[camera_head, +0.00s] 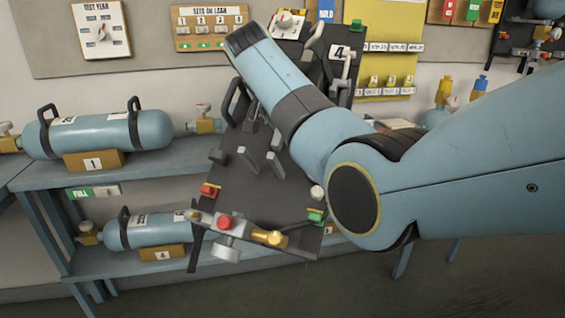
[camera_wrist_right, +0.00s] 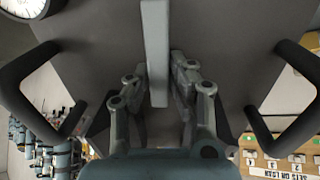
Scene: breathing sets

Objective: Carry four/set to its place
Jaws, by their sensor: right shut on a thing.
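The set marked 4 is a long dark backplate (camera_head: 262,190) with straps, a valve block with a red knob (camera_head: 224,222) and brass fitting at its lower end, and a "4" label (camera_head: 338,52) at its upper end. It hangs tilted in front of the shelves. In the right wrist view its dark plate (camera_wrist_right: 225,55) fills the middle, with black loop handles on both sides. My right gripper (camera_wrist_right: 157,88) is shut on the grey bar (camera_wrist_right: 157,40) of this set. My left gripper is not in view.
A blue cylinder on a stand marked 1 (camera_head: 95,161) lies on the upper shelf at left. Another, on a stand marked 4 (camera_head: 162,253), lies on the lower shelf behind the set's lower end. A "SETS ON LOAN" board (camera_head: 211,27) hangs on the wall.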

